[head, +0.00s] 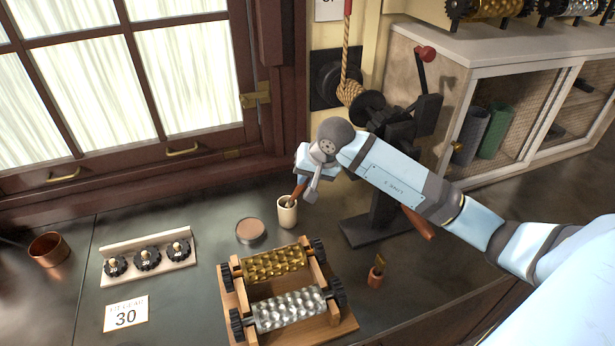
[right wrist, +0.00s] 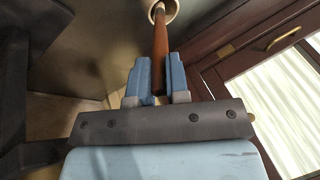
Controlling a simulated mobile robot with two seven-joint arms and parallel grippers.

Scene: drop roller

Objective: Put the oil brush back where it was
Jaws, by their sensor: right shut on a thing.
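The oil brush has a reddish-brown wooden handle (head: 299,191), which also shows in the right wrist view (right wrist: 160,42). My right gripper (head: 304,181) is shut on this handle; in the right wrist view its two blue fingers (right wrist: 160,78) sit either side of it. The brush leans at a tilt, with its lower end at the mouth of a cream cup (head: 287,213). In the right wrist view the brush end reaches inside the cup's rim (right wrist: 173,14). The bristles are hidden. My left gripper is not in view.
A round tin (head: 250,232) stands left of the cup. A roller stand (head: 235,300) is in front, a gear rack (head: 150,263) and copper pot (head: 48,250) to the left. A black crank machine (head: 385,215) stands right. A small wooden-handled item (head: 377,273) is front right.

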